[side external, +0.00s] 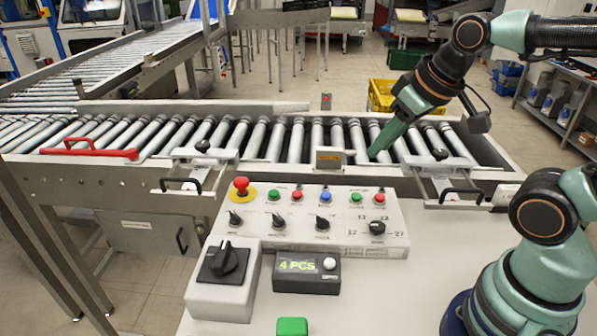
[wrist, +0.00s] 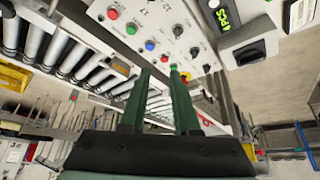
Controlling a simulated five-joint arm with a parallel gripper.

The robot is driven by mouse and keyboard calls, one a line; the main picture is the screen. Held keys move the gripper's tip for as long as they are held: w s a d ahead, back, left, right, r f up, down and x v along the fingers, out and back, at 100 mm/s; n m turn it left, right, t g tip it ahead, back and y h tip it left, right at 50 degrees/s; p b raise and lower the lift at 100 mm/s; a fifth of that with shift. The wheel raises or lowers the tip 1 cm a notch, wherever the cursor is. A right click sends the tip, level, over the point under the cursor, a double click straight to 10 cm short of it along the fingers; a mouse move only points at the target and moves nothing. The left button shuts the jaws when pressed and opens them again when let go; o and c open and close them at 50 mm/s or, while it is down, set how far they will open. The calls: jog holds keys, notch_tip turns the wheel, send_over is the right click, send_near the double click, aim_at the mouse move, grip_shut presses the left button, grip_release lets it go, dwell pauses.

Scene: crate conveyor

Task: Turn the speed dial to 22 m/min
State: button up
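The speed dial (side external: 376,228) is a black round knob at the right end of the grey control panel (side external: 400,246). Small numbers surround it, with 12 at its left and 27 at its right. Its exact setting is too small to read. In the wrist view the dial lies at or beyond the top edge and cannot be made out. My gripper (side external: 376,153) points down over the conveyor rollers, behind the panel and apart from the dial. In the wrist view my gripper (wrist: 163,70) shows two green fingers with an empty gap between them.
The panel also has a red emergency button (side external: 241,184), several coloured buttons and three small black selectors. A large black rotary switch (side external: 223,261) and a display reading 4 PCS (side external: 306,272) stand in front. Conveyor rollers (side external: 262,137) run behind. Space above the panel is clear.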

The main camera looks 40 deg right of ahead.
jog(key=o, duration=0.5)
jog(key=shift+d+f+n, duration=0.1)
jog(key=shift+f+n, duration=0.05)
jog(key=shift+n, duration=0.15)
jog(key=n+g, duration=0.6)
jog(key=n, duration=0.9)
send_near(378, 225)
notch_tip(378, 225, down, 8)
jog(key=shift+s, duration=0.15)
grip_shut()
